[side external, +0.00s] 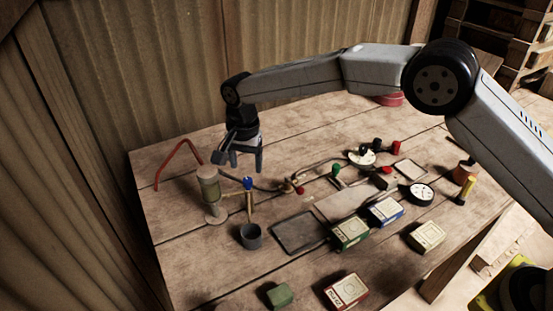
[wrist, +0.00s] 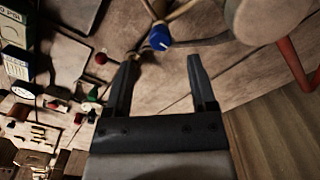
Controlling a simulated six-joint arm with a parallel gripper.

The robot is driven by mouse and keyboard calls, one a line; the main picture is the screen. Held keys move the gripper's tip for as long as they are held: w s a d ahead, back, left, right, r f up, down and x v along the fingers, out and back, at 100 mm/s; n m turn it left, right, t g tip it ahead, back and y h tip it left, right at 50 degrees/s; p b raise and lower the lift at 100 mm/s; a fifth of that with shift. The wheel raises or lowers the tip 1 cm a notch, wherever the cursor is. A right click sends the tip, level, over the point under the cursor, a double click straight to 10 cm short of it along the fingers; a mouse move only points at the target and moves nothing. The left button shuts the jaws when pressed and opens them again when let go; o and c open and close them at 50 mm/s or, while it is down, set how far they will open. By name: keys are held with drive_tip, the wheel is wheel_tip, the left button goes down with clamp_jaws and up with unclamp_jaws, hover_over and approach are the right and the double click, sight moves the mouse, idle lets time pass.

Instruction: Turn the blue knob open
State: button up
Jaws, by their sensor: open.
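The blue knob (side external: 248,183) sits on top of a thin brass pipe stand, beside a glass-and-metal cylinder (side external: 209,190). It also shows in the wrist view (wrist: 160,37), with a small white mark on its face. My gripper (side external: 244,163) points down just above and near the knob. In the wrist view my gripper (wrist: 160,69) has its two fingers spread apart, with nothing between the tips. The knob lies just beyond the fingertips, roughly centred between them, and no contact shows.
A dark cup (side external: 251,237) stands in front of the knob, and a dark tray (side external: 299,233) lies to its right. A bent red pipe (side external: 178,158) is behind the cylinder. A green knob (side external: 336,169), a small red knob (side external: 300,191) and several boxes stand to the right.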

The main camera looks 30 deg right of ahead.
sight(247, 180)
drive_tip(key=shift+f, duration=2.35)
clamp_jaws()
